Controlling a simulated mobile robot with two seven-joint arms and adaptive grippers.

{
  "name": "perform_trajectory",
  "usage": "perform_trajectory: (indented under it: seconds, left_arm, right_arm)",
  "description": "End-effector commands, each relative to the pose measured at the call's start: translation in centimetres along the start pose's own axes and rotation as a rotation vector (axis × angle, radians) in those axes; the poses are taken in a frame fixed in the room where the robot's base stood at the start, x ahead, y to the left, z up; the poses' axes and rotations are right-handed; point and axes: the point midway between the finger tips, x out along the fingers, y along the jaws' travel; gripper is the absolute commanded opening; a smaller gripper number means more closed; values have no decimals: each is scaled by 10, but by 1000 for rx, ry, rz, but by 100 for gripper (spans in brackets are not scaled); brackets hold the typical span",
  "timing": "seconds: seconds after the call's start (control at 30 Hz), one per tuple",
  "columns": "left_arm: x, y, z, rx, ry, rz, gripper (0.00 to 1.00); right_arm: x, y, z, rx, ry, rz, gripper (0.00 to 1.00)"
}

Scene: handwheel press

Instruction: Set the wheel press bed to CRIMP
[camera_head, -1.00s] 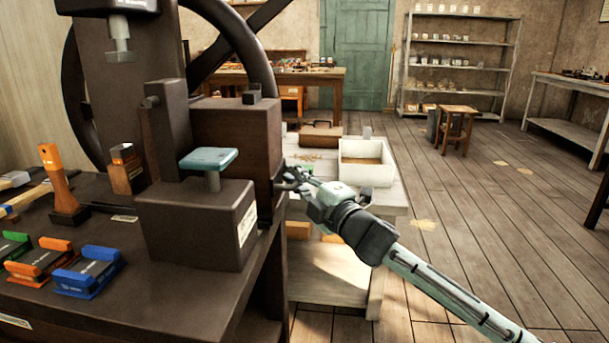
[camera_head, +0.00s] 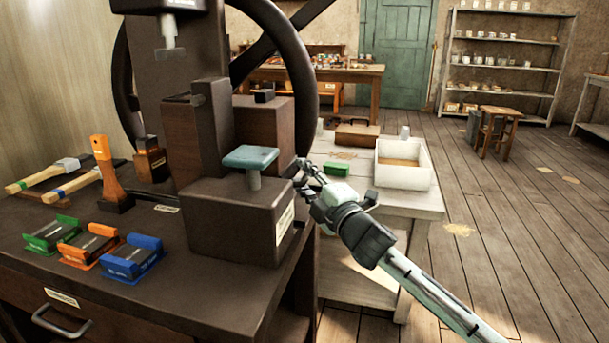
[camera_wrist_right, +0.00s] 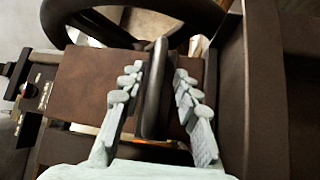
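The dark brown wheel press (camera_head: 205,130) stands on the bench at left. Its ram (camera_head: 168,40) hangs above, and a big dark handwheel (camera_head: 308,75) shows behind. A teal pad on a short post (camera_head: 250,157) stands on the front block (camera_head: 235,220). That block has a pale label (camera_head: 285,224) on its right side, too small to read. My right gripper (camera_head: 303,172) is at the press's right side, partly behind the block. In the wrist view, its fingers (camera_wrist_right: 157,100) are spread on both sides of a dark upright bar (camera_wrist_right: 153,90), with gaps visible. My left gripper is not in view.
Green, orange and blue blocks (camera_head: 90,250) and wooden-handled tools (camera_head: 45,175) lie on the bench. A pale side table (camera_head: 400,200) at right holds a white tray (camera_head: 402,178) and a green block (camera_head: 336,170).

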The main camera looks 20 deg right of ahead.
Motion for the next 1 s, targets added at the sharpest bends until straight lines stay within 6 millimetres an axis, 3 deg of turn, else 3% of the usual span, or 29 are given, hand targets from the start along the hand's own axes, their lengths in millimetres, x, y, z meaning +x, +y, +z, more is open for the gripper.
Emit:
perform_trajectory:
  seconds: [0.37,0.8,1.0]
  left_arm:
    - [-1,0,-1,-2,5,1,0]
    - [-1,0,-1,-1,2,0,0]
    - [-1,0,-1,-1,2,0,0]
  right_arm:
    - [-9,2,0,-1,1,4,32]
    - [-96,1,0,-1,0,1,32]
    - [-116,1,0,1,1,2,32]
